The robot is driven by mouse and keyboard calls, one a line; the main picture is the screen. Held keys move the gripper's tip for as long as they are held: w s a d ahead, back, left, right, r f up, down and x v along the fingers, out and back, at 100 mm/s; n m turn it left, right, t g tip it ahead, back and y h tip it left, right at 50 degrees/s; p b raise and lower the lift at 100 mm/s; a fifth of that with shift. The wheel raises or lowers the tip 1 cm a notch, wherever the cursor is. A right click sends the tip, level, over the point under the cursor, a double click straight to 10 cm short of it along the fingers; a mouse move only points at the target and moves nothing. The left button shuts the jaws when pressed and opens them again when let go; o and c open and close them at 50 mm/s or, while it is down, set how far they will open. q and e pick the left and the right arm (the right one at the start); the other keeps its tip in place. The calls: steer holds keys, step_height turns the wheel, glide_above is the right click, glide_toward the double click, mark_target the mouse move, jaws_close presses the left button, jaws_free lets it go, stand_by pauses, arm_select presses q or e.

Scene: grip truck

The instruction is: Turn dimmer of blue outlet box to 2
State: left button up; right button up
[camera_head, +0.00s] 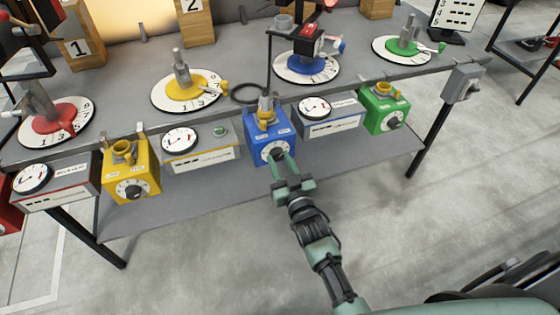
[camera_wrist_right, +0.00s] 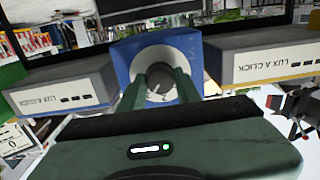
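In the right wrist view the blue box (camera_wrist_right: 124,52) shows the pale dial (camera_wrist_right: 158,80) between my two green fingers (camera_wrist_right: 160,90). The fingers stand apart, one on each side of the dial's middle; I see no clear contact with the knob. The dial's setting is not readable. My left gripper is not in view.
A yellow outlet box (camera_head: 141,184) and a green one (camera_head: 385,112) hang along the same edge. White meter boxes (camera_head: 203,158) (camera_head: 333,123) flank the blue box. A grey lower shelf (camera_head: 200,208) lies below. The floor in front is clear.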

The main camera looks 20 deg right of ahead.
jaws_close()
steer(key=shift+n, duration=0.3)
steer(key=n, duration=0.3)
steer(key=shift+n, duration=2.1)
steer(key=o, duration=1)
jaws_free()
